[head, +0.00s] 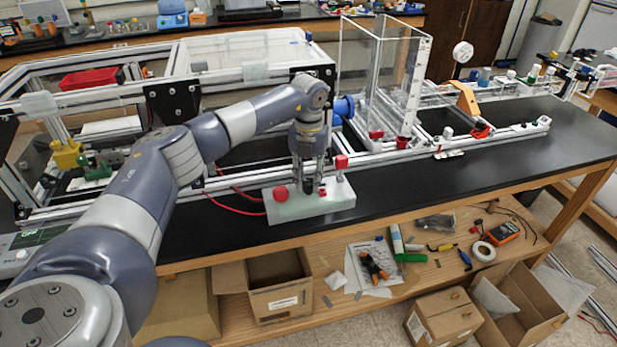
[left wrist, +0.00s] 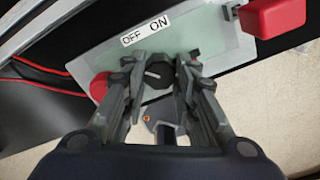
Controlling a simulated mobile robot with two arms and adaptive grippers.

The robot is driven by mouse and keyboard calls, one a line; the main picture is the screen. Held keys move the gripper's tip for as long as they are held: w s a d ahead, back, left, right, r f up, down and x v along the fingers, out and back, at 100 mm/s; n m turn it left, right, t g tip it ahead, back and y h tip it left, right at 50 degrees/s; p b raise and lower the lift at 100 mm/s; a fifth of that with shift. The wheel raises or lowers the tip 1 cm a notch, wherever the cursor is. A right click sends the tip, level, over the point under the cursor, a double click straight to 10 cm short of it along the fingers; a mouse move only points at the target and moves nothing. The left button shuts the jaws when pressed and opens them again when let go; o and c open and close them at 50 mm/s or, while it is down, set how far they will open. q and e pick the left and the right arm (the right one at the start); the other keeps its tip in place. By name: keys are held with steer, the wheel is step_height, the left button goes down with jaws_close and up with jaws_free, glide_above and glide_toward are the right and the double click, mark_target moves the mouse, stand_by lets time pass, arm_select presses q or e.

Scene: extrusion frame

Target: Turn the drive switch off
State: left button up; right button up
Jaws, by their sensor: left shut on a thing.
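The drive switch is a black round knob (left wrist: 157,78) with a short white mark, on a pale panel (head: 328,206) at the bench's front edge. In the left wrist view, the panel (left wrist: 205,38) bears an OFF label (left wrist: 131,38) and an ON label (left wrist: 159,24) above the knob. I cannot tell for sure which label the mark points to. My left gripper (head: 309,184) points down over the panel. In the left wrist view, its fingers (left wrist: 160,82) are shut on the knob from both sides. They largely hide the knob in the head view. My right gripper is out of view.
A red round button (head: 281,192) sits left of the knob and a red-topped post (head: 341,162) right of it. Red cables (head: 235,209) run to the panel. The extrusion frame (head: 215,185) and a clear tank (head: 385,85) stand behind. The black benchtop (head: 480,170) is clear at right.

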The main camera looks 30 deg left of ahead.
mark_target(309, 182)
arm_select(q)
steer(key=o, duration=1)
steer(key=shift+o, duration=0.2)
step_height(309, 182, up, 12)
steer(key=shift+d, duration=0.1)
